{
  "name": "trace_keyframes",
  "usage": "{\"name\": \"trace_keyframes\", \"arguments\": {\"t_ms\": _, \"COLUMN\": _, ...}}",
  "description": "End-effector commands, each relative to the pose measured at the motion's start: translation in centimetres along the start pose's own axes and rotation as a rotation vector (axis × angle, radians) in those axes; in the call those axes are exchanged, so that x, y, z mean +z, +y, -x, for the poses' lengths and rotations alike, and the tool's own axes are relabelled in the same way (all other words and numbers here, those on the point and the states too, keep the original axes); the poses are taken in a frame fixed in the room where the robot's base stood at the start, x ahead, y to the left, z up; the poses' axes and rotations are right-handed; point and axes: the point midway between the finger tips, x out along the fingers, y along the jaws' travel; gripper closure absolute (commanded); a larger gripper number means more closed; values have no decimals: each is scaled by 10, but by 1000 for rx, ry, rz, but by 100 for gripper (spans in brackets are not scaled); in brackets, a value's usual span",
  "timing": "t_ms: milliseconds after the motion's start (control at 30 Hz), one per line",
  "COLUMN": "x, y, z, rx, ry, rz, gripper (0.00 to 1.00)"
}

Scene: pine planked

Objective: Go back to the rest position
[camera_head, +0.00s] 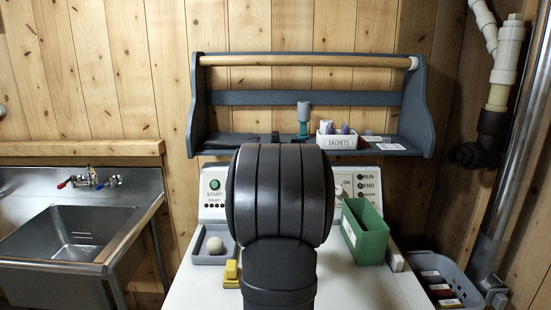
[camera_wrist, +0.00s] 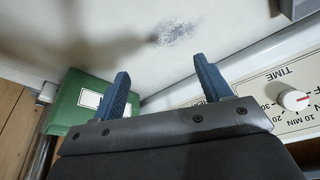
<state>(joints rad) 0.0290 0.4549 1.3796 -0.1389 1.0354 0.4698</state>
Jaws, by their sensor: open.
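In the wrist view, the two blue fingers of my gripper (camera_wrist: 161,66) stand wide apart with nothing between them. A pale surface with a dark shadow and a grey speckled patch lies beyond the fingertips. In the head view my dark arm fills the middle and hides the gripper and part of the machine's panel behind it. A green open-topped bin (camera_head: 366,232) stands right of my arm. The bin also shows in the wrist view (camera_wrist: 72,98), left of the fingers.
A white dial (camera_wrist: 294,99) is right of the fingers. A grey tray (camera_head: 203,259) with a white ball (camera_head: 215,245) and a yellow block (camera_head: 232,273) are left of my arm. A blue-grey shelf (camera_head: 303,97) holds a sachets box (camera_head: 337,142). A grey basket (camera_head: 457,265) sits lower right.

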Motion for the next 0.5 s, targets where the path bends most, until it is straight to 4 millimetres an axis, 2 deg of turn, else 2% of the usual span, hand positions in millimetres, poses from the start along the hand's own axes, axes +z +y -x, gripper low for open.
{"name": "trace_keyframes", "arguments": {"t_ms": 33, "x": 2, "y": -11, "z": -6, "rx": -1, "ry": -2, "rz": 4, "gripper": 30}}
{"name": "trace_keyframes", "arguments": {"t_ms": 400, "x": 9, "y": -72, "z": -42, "rx": -1, "ry": -1, "rz": 4, "gripper": 30}}
{"name": "trace_keyframes", "arguments": {"t_ms": 500, "x": 13, "y": -75, "z": -54, "rx": 1, "ry": -2, "rz": 2, "gripper": 30}}
